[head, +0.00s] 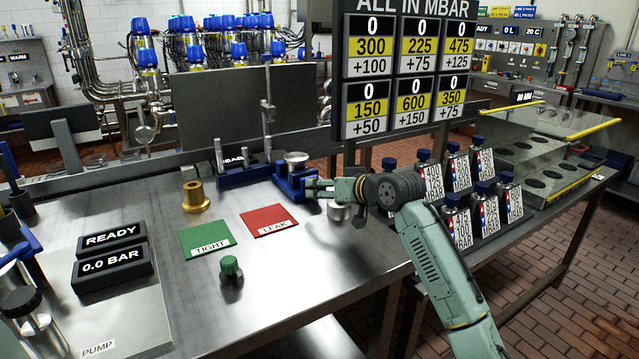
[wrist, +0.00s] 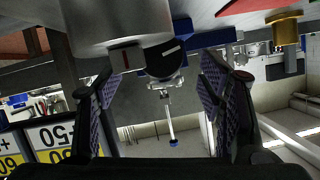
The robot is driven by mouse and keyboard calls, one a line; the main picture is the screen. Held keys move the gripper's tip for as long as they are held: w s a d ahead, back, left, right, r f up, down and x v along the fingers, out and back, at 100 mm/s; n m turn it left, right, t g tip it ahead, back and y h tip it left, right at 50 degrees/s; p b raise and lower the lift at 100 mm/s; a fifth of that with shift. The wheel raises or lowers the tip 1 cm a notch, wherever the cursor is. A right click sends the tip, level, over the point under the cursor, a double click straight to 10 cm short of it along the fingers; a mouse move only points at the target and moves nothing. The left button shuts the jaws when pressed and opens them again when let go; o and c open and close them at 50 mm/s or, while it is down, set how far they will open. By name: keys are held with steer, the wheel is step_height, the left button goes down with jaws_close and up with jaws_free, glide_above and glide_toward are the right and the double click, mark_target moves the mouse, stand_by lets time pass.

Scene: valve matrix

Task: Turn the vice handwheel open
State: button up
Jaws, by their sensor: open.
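The blue vice (head: 293,183) stands on the steel bench, with a silver round piece (head: 297,160) at its top. In the wrist view a large silver cylinder (wrist: 112,25) with a red mark fills the upper left, close to the fingers. My gripper (head: 312,188) is at the vice's right side. Its fingers (wrist: 160,88) are open, with nothing visibly held; I cannot tell whether they touch anything.
A green TIGHT plate (head: 205,235) and a red LEAK plate (head: 268,218) lie left of the vice. A brass fitting (head: 195,197) and a green-topped knob (head: 230,267) stand nearby. Several labelled bottles (head: 460,170) stand at right.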

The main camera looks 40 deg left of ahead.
steer(key=shift+p+x, duration=0.35)
steer(key=shift+x, duration=1.5)
steer(key=shift+c, duration=0.4)
steer(key=c, duration=1.1)
